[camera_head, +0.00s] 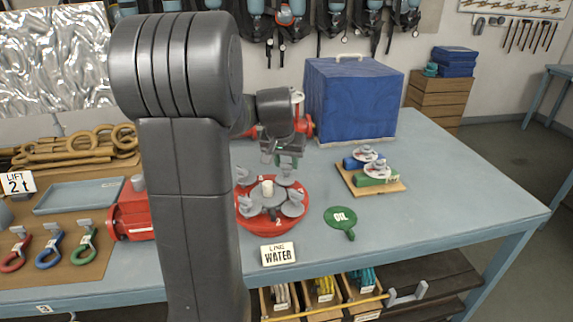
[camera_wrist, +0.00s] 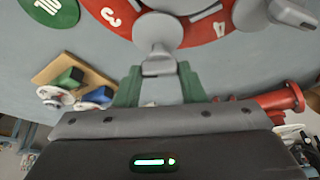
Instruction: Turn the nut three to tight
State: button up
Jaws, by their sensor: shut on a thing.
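A red round flange (camera_head: 262,222) with painted numbers lies on the blue-grey bench, with grey winged nuts around its rim and a pale post in the middle. My gripper (camera_head: 286,161) comes down at its far side. In the wrist view my gripper's green fingers (camera_wrist: 158,72) are shut on the flat wing of a grey nut (camera_wrist: 158,30). This nut sits between the painted 3 and 4 and also shows in the head view (camera_head: 287,174). Other grey nuts (camera_head: 293,206) stand on the rim. My arm hides part of the flange's left side.
A wooden board (camera_head: 390,188) with green and blue valves stands at right, a blue covered box (camera_head: 352,98) behind. A red pipe fitting (camera_head: 132,215) is at left.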

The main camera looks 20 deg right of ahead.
jog(key=shift+m+g+h+b, duration=0.35)
jog(key=shift+m+b, duration=0.25)
jog(key=shift+m, duration=0.7)
jog(key=shift+w, duration=0.1)
jog(key=o, duration=1)
jog(key=shift+r, duration=0.1)
jog(key=b+v, duration=0.1)
jog(key=v, duration=1.2)
jog(key=shift+a+r, duration=0.25)
jog(key=shift+r, duration=0.1)
jog(key=shift+f, duration=0.15)
